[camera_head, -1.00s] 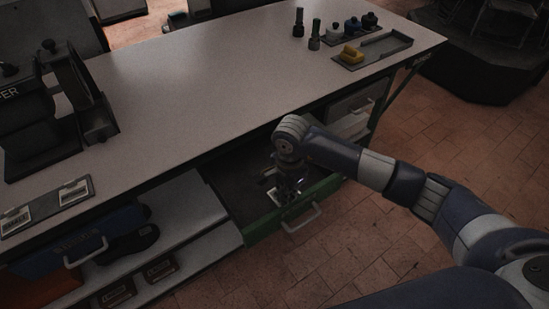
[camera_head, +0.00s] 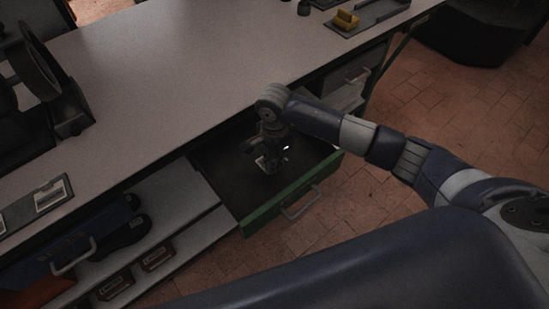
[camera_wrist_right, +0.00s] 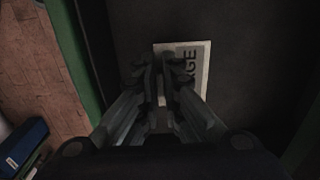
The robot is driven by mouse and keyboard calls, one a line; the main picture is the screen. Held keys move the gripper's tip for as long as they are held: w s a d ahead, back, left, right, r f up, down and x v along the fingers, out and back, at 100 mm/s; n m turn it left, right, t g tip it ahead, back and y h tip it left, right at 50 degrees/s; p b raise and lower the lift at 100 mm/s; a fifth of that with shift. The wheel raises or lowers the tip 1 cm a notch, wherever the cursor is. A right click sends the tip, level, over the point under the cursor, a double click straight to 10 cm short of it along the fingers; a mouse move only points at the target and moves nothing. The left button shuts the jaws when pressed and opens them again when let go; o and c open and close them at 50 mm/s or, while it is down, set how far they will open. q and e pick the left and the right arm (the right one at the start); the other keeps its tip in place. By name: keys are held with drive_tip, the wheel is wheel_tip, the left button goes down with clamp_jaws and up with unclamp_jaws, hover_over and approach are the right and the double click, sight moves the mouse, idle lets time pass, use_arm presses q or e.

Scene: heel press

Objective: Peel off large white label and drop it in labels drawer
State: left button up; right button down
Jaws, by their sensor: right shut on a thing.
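The labels drawer (camera_head: 235,192) is pulled open under the workbench, with a green front and a dark inside. My right gripper (camera_head: 272,163) points down inside the drawer's opening. It is shut on the large white label (camera_wrist_right: 201,62). In the right wrist view the label shows dark letters ending in "GE" and lies against the dark drawer floor behind the fingertips (camera_wrist_right: 163,98). Whether the label touches the floor I cannot tell. The fingers hide its lower left part. My left gripper is not in view.
The grey workbench top (camera_head: 190,80) spans above the drawer. A tray with a white label card (camera_head: 50,195) lies at its left edge. A yellow item (camera_head: 346,19) sits in a tray at the back. A blue drawer (camera_head: 70,250) and small boxes are at lower left.

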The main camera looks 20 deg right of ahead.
wheel_tip(320, 180, down, 3)
drive_tip(key=shift+b, duration=0.7)
drive_tip(key=shift+f, duration=0.3)
drive_tip(key=c, duration=1.7)
unclamp_jaws()
drive_tip(key=o, duration=0.5)
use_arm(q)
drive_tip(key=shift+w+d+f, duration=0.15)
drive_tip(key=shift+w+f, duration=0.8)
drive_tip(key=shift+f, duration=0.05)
use_arm(e)
drive_tip(key=shift+r+p, duration=0.4)
drive_tip(key=shift+r, duration=0.4)
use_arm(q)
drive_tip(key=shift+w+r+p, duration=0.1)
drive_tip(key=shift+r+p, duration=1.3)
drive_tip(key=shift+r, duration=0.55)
use_arm(e)
drive_tip(key=shift+r, duration=2.7)
